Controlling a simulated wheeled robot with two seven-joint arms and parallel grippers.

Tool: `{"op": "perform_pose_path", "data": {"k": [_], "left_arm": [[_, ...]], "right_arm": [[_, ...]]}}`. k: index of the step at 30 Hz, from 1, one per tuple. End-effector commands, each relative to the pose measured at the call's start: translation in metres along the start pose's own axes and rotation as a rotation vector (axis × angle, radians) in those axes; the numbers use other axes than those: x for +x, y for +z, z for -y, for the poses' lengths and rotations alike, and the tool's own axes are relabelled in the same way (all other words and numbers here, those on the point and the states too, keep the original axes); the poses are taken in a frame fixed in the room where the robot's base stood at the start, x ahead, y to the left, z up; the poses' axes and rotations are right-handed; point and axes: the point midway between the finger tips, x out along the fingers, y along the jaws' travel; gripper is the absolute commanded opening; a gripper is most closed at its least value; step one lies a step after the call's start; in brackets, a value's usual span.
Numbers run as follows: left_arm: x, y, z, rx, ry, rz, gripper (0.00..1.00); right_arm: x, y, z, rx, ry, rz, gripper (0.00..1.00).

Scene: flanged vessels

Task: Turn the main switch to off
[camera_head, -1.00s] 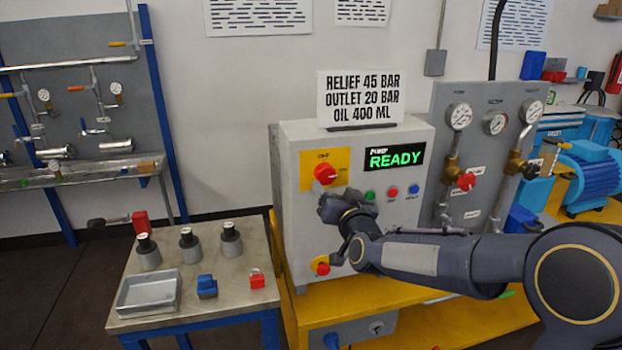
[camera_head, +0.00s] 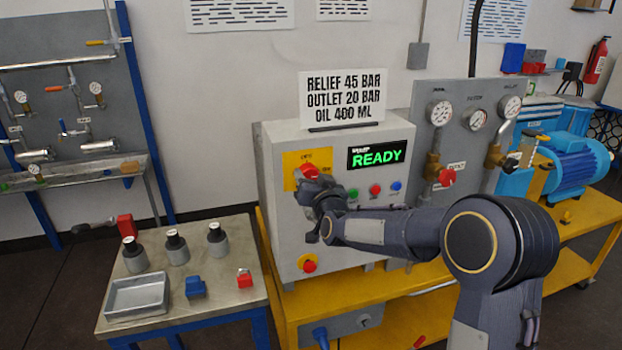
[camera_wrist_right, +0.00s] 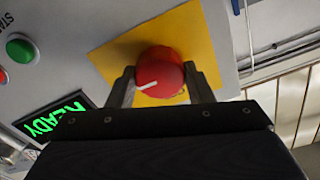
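The main switch is a round red knob (camera_head: 309,171) on a yellow plate (camera_head: 291,170) at the upper left of the grey control box. In the right wrist view the knob (camera_wrist_right: 160,66) shows a white pointer line aimed to the lower left. My right gripper (camera_head: 312,184) is at the knob and hides its lower part in the head view. In the wrist view the right gripper's fingers (camera_wrist_right: 159,72) stand apart, one on each side of the knob. Any gap is too small to judge. My left gripper is not in view.
The green READY display (camera_head: 377,156) and several buttons sit right of the switch. A red mushroom button (camera_head: 309,266) is low on the box. A small table (camera_head: 230,291) with a tray (camera_head: 137,296), a padlock (camera_head: 244,279) and several grey cylinders stands at left.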

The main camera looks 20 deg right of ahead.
Motion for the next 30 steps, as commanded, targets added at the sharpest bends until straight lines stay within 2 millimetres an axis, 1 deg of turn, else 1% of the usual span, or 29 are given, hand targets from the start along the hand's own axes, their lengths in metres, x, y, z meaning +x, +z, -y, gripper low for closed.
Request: {"op": "perform_pose_path", "data": {"k": [1,3,5,11,17,23,30], "left_arm": [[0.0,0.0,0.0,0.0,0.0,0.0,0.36],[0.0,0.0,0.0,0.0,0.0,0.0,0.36],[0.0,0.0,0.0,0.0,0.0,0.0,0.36],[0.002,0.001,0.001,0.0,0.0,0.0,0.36],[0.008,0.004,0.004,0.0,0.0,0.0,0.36],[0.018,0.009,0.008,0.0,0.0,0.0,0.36],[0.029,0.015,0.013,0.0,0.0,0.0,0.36]], "right_arm": [[0.0,0.0,0.0,0.0,0.0,0.0,0.4],[0.0,0.0,0.0,0.0,0.0,0.0,0.3],[0.0,0.0,0.0,0.0,0.0,0.0,0.24],[0.0,0.0,0.0,-0.013,0.0,0.0,0.24],[0.0,0.001,0.0,-0.083,-0.001,-0.001,0.24],[0.0,0.002,0.0,-0.226,-0.001,-0.002,0.24],[0.0,0.002,0.0,-0.451,-0.001,-0.002,0.24]]}}
